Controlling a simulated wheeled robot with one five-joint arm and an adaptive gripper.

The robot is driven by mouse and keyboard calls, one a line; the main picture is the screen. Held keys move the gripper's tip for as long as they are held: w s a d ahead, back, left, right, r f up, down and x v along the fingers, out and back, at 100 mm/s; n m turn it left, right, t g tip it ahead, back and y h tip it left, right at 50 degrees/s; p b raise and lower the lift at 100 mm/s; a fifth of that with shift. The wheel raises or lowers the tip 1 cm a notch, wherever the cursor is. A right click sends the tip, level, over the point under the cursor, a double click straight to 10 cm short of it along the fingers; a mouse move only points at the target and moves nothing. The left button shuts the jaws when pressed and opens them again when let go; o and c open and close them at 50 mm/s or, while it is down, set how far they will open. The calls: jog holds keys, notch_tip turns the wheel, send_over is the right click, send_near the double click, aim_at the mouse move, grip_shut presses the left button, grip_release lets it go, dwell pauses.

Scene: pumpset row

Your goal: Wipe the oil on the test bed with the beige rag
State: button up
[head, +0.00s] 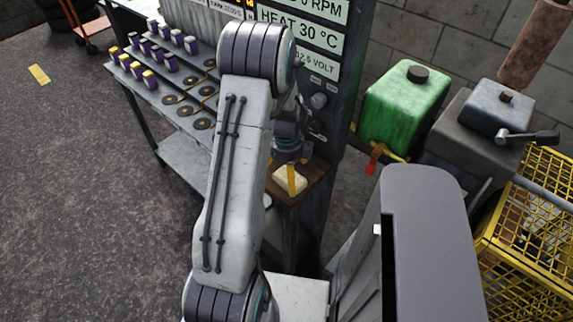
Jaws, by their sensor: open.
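The beige rag (283,186) lies on a small brown wooden shelf (316,172) at the side of the panel cabinet. My gripper (292,184) points down right over the rag, with an orange finger in front of it. It is open; whether it touches the rag I cannot tell. My arm hides part of the shelf. I see no oil, and I cannot tell which surface is the test bed.
A rack (167,98) of purple-and-white and purple-and-yellow pieces stands left of my arm. A green tank (405,105) with a red-handled tap and a grey machine (470,135) stand right. A yellow cage (525,250) is at lower right.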

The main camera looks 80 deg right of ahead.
jog(key=shift+f, duration=1.6)
jog(key=shift+c, duration=0.3)
jog(key=c, duration=1.1)
jog(key=o, duration=0.9)
jog(key=shift+r, duration=0.15)
jog(key=c, duration=1)
